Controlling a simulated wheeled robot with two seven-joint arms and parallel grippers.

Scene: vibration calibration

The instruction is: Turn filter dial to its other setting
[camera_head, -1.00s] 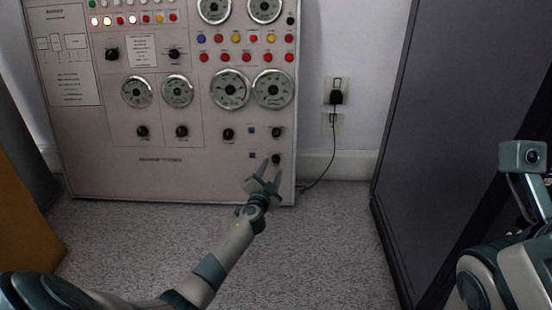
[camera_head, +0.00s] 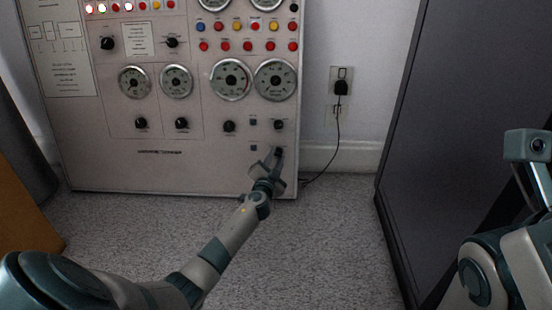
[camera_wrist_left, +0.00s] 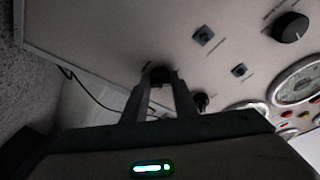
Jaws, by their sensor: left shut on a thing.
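The grey control panel (camera_head: 200,174) stands against the wall. A small black dial (camera_head: 279,150) sits at its lower right corner, partly covered by my left gripper (camera_head: 272,158). In the left wrist view the dial (camera_wrist_left: 158,73) shows between the fingertips of my left gripper (camera_wrist_left: 160,84), which are shut on it. The dial's label and pointer are too small or hidden to read. My right gripper is not in view; only part of my right arm shows at the right edge.
Another black knob (camera_head: 279,125) is just above the held dial, with small blue square switches (camera_head: 253,121) to its left. Gauges, lamps and buttons fill the panel higher up. A socket with a black plug (camera_head: 341,88) and a dark cabinet (camera_head: 455,130) stand right. The carpet is clear.

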